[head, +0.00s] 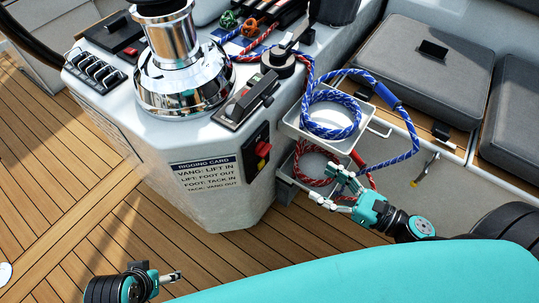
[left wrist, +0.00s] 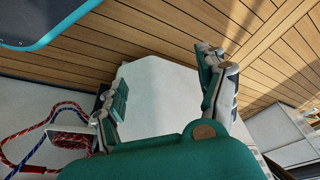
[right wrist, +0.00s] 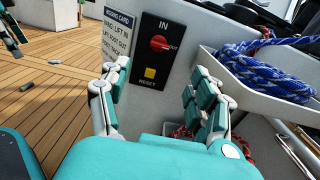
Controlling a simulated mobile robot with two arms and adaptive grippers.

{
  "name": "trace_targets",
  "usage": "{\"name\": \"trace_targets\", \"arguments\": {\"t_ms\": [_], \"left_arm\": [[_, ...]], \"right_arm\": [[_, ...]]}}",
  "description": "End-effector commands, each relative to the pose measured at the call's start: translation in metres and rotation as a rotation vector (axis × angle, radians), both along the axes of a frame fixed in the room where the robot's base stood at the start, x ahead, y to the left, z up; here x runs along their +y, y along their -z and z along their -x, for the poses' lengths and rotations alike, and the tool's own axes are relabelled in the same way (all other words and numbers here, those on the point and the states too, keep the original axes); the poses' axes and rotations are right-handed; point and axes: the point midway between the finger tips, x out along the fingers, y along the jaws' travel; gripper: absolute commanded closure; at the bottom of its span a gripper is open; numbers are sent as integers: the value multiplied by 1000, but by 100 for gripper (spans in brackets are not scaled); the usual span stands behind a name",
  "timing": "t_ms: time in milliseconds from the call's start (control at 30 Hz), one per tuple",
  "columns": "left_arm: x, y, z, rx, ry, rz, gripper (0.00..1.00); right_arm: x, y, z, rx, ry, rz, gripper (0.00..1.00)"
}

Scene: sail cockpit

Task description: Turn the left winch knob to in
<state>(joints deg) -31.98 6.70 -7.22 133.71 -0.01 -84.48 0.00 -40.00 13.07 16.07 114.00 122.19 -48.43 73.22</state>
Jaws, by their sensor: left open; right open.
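A black panel (right wrist: 154,60) on the white console's side bears a round red knob (right wrist: 160,43), with "IN" above it, small lettering at its right, and a yellow reset button (right wrist: 150,73) below. The knob's pale mark seems to point right, away from "IN". In the head view the knob (head: 263,149) shows edge-on. My right gripper (head: 328,184) is open and empty, in front of and below the panel, apart from the knob; the right wrist view shows its fingers (right wrist: 157,88) spread. My left gripper (head: 172,278) is low at the left, open and empty (left wrist: 163,80).
A white tray (right wrist: 285,100) with coiled blue rope juts out right of the panel, close to my right fingers. A lower tray holds red rope (head: 317,165). A chrome winch (head: 185,75) stands on the console. A rigging card (head: 205,173) is left of the panel.

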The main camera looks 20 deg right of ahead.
Motion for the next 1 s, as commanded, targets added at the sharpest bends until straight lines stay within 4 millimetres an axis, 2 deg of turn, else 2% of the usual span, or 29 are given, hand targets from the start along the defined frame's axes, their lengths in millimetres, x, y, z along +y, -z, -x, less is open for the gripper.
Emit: {"name": "trace_targets", "arguments": {"t_ms": [400,600,800,1000], "left_arm": [[0,2,-1,0,0,0,26],[0,8,-2,5,0,-1,26],[0,12,-3,2,0,0,26],[0,16,-2,11,0,-1,26]], "right_arm": [[56,-1,-73,-5,0,1,37],[79,-1,-102,-4,1,3,37],[92,0,-119,-2,2,4,37],[95,1,-122,1,2,3,37]]}}
